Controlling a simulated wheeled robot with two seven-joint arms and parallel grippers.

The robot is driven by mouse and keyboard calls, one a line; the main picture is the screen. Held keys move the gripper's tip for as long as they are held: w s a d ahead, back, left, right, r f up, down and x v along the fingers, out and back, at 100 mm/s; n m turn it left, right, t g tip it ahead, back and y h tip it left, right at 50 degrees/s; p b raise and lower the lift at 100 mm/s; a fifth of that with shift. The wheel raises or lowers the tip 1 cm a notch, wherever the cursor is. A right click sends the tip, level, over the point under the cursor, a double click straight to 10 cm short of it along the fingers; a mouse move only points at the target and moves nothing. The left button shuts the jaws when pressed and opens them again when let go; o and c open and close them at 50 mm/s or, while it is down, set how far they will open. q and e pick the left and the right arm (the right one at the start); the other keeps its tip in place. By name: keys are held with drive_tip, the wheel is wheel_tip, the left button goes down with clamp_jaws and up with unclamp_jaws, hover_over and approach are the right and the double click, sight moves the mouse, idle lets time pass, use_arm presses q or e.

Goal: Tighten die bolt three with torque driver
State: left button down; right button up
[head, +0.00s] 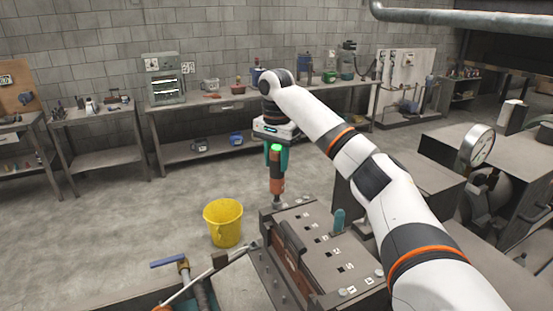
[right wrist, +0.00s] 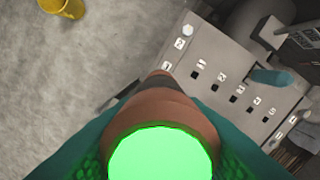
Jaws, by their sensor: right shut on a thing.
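My right gripper (head: 276,158) is shut on the torque driver (head: 277,185), an orange-brown tool with a lit green top. The driver stands upright, its tip down at the far-left corner of the die block (head: 325,248); contact with a bolt cannot be told. In the right wrist view the driver (right wrist: 160,105) and its green top fill the lower middle and hide that corner of the die. A bolt (right wrist: 187,30) shows beside a numbered tag. Two more bolts (head: 379,273) sit on the die's near-right edge. My left gripper is not in view.
A yellow bucket (head: 223,222) is on the floor to the left. A blue-handled valve (head: 170,262) is at the lower left. A dial gauge (head: 479,146) stands at the right. Open floor lies left.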

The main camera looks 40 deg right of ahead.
sight(276, 148)
drive_tip(key=shift+w+d+r, duration=0.1)
drive_tip(key=shift+r, duration=2.9)
drive_tip(key=shift+f, duration=0.1)
